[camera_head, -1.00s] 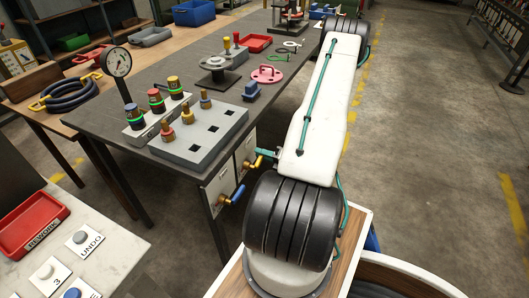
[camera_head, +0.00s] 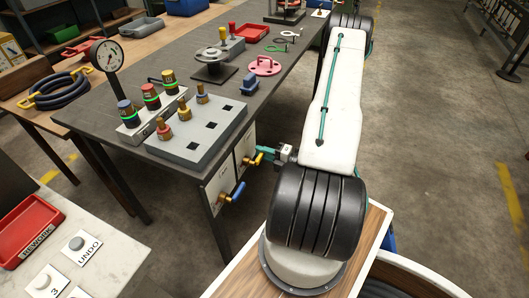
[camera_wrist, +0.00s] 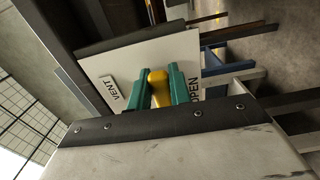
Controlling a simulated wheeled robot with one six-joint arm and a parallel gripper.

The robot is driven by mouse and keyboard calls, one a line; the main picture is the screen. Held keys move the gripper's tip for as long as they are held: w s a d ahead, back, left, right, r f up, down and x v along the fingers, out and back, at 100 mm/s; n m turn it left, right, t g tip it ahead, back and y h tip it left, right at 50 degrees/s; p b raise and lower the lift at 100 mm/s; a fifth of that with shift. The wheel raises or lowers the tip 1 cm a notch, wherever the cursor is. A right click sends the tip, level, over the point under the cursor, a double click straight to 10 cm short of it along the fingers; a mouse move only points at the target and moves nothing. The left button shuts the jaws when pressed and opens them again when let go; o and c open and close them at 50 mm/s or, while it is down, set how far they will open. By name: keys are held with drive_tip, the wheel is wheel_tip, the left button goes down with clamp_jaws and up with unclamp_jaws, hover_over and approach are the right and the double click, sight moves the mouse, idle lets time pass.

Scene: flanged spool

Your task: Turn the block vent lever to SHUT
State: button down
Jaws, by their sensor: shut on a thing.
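The vent lever has a yellow handle (camera_head: 254,159) on a white panel (camera_head: 245,148) at the side of the dark bench. In the wrist view the yellow handle (camera_wrist: 158,88) sits between the two teal fingers of my gripper (camera_wrist: 159,86), which is shut on it. The panel (camera_wrist: 120,65) there carries a VENT label (camera_wrist: 112,92) and the word OPEN (camera_wrist: 195,92) by the right finger. No SHUT marking can be read; the fingers hide part of the panel. My gripper also shows in the head view (camera_head: 265,154), at the handle.
A second lever with a blue handle (camera_head: 238,190) sits on a panel just left of and below the vent lever. Open floor lies right of my arm.

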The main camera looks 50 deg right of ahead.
drive_tip(key=c, duration=1.3)
unclamp_jaws()
drive_tip(key=shift+s, duration=0.1)
drive_tip(key=v, duration=0.7)
drive_tip(key=shift+s, duration=0.3)
drive_tip(key=shift+d, duration=0.1)
